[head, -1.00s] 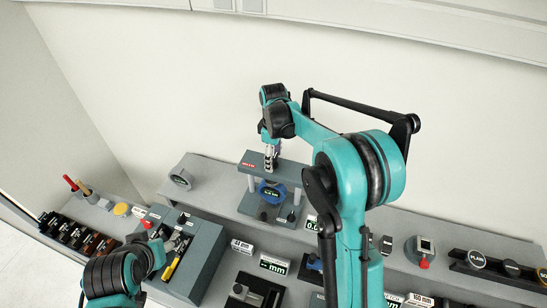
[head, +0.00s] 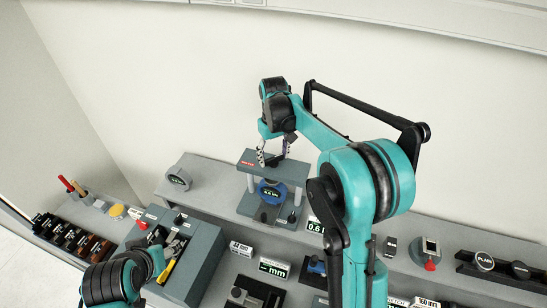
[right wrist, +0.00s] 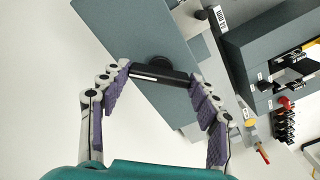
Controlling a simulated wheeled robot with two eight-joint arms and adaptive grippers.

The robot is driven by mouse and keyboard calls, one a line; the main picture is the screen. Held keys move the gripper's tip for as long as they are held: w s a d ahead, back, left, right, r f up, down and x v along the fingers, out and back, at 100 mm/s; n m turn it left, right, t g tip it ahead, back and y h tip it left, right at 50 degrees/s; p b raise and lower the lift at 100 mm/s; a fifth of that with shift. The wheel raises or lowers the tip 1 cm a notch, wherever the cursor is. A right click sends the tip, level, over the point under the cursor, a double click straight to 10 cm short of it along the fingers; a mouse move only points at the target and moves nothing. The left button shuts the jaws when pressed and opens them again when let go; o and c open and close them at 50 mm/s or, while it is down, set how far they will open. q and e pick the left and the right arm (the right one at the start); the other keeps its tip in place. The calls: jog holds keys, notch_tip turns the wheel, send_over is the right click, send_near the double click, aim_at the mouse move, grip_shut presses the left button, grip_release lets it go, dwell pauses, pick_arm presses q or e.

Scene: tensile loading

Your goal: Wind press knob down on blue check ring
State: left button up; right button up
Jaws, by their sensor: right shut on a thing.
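The press (head: 245,170) stands on the back bench, with a grey top plate on two posts. The blue check ring (head: 273,186) sits beneath that plate, its small display too fine to read surely. My right gripper (head: 273,158) is above the plate, its fingers spread to either side of the press knob. In the right wrist view the knob is a black bar (right wrist: 158,75) on a round black hub, and the fingers are shut on its two ends. My left gripper (head: 172,240) is over the grey block at the left; its finger opening is unclear.
A display reading about 0.6 (head: 315,226) stands right of the press. A round grey gauge (head: 179,179) is at its left. The grey block (head: 203,258) holds a yellow-handled tool (head: 172,262). Several small fixtures line the bench at right. The wall behind is bare.

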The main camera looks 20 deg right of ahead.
aim_at(274, 157)
jog(key=shift+m, duration=1)
jog(key=o, duration=1.2)
jog(key=shift+c, duration=0.2)
jog(key=shift+b, duration=0.3)
notch_tip(274, 157, up, 12)
